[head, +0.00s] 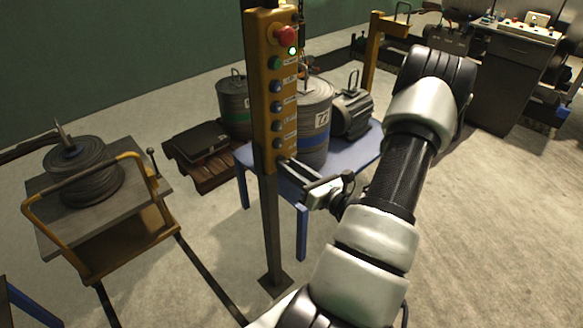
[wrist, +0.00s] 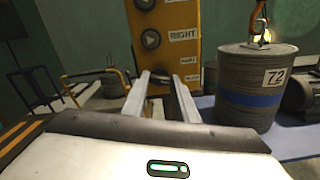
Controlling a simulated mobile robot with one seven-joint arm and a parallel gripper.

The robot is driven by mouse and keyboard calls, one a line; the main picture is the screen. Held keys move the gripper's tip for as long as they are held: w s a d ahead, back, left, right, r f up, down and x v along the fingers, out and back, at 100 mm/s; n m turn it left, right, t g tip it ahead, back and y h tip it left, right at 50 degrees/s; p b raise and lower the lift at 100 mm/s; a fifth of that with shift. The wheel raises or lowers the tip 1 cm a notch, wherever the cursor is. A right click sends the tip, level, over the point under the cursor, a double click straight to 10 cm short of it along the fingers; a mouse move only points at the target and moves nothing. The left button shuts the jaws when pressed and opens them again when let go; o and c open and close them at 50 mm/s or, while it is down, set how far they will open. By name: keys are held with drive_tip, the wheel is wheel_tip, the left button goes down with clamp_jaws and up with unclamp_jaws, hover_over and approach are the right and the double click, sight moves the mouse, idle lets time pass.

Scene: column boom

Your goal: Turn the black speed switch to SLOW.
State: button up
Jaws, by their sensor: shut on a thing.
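The yellow control box (head: 268,85) stands upright on a dark post in the head view; its lower part also shows in the wrist view (wrist: 175,60). The black speed switch (wrist: 159,78) is a small dark knob low on the box's face, under the button marked RIGHT. My gripper (head: 283,164) reaches it from the lower right. In the wrist view both fingers of my gripper (wrist: 160,85) are closed on the switch, one on each side. The two small labels beside the switch are too small to read, and its setting cannot be told.
The box carries a red mushroom button (head: 284,35), a lit green lamp (head: 292,50) and several push buttons above the switch. A blue table (head: 350,154) with drums stands close behind. A yellow-railed cart (head: 130,235) stands left. Open floor (head: 480,230) lies right.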

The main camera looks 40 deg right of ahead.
drive_tip(key=o, duration=1.1)
drive_tip(key=shift+c, duration=0.2)
drive_tip(key=shift+s, duration=0.1)
drive_tip(key=s+d, duration=0.1)
drive_tip(key=s, duration=1.6)
drive_tip(key=shift+s+d, duration=0.15)
drive_tip(key=shift+d, duration=0.05)
